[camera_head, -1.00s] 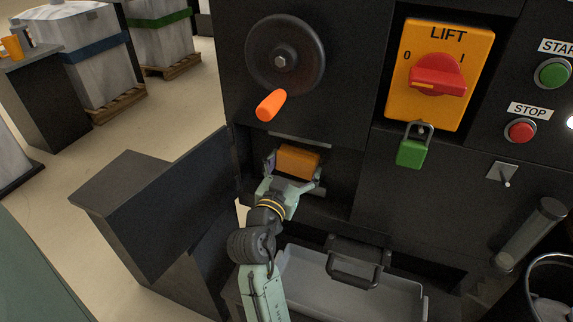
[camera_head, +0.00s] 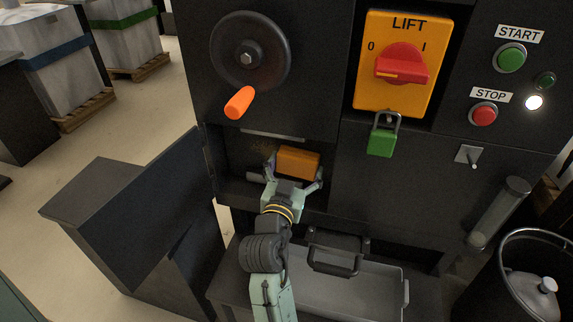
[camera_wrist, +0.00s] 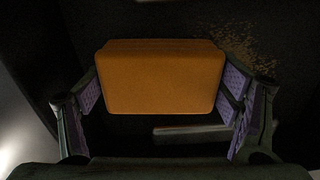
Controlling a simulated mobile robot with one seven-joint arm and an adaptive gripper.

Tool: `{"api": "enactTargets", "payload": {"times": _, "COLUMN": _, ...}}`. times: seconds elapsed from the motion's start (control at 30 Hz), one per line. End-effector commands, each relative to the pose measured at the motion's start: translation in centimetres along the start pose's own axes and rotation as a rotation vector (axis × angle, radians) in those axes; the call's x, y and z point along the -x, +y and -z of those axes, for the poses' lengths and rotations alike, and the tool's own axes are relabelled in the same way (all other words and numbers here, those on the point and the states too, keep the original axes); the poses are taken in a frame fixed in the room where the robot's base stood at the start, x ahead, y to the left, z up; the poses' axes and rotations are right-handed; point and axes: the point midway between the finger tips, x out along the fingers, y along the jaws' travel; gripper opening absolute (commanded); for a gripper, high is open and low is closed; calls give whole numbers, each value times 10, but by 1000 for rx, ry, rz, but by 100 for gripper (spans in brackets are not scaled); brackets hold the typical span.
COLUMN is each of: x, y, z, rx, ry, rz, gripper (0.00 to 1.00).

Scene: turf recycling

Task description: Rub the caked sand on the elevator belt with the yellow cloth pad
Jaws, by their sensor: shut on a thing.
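My gripper (camera_head: 293,178) is shut on the yellow cloth pad (camera_head: 298,162), which looks like an orange-yellow block. In the wrist view the pad (camera_wrist: 160,78) sits between my two purple-lined fingers. The pad is at the dark recess under the handwheel. A patch of caked sand (camera_wrist: 248,45) shows as tan speckles on the dark belt (camera_wrist: 200,20), to the upper right of the pad in the wrist view. In the head view the sand (camera_head: 263,148) is a faint patch just left of the pad. I cannot tell whether the pad touches the belt.
A handwheel (camera_head: 250,53) with an orange knob (camera_head: 240,102) is above the recess. An open dark door (camera_head: 150,215) stands to the left. A grey tray (camera_head: 345,290) with a black handle is below. The lift switch (camera_head: 403,65) and green padlock (camera_head: 381,140) are to the right.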

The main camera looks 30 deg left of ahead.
Motion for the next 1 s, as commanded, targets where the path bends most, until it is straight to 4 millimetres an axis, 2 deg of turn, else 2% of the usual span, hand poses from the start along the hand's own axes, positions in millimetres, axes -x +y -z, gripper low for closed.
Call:
{"api": "enactTargets", "payload": {"times": 0.13, "x": 1, "y": 7, "z": 2, "rx": -2, "ry": 2, "rz": 1, "gripper": 60}}
{"api": "enactTargets", "payload": {"times": 0.37, "x": -2, "y": 6, "z": 1, "rx": -2, "ry": 1, "rz": 4, "gripper": 61}}
{"api": "enactTargets", "payload": {"times": 0.53, "x": -3, "y": -4, "z": -1, "rx": -3, "ry": 1, "rz": 6, "gripper": 61}}
{"api": "enactTargets", "payload": {"times": 0.57, "x": -4, "y": -7, "z": -1, "rx": -3, "ry": 1, "rz": 7, "gripper": 57}}
{"api": "enactTargets", "payload": {"times": 0.67, "x": -4, "y": -16, "z": -2, "rx": -3, "ry": 2, "rz": 8, "gripper": 57}}
{"api": "enactTargets", "payload": {"times": 0.7, "x": -5, "y": -20, "z": -2, "rx": -3, "ry": 1, "rz": 8, "gripper": 53}}
{"api": "enactTargets", "payload": {"times": 1.0, "x": -5, "y": -33, "z": -3, "rx": -3, "ry": 0, "rz": 8, "gripper": 53}}
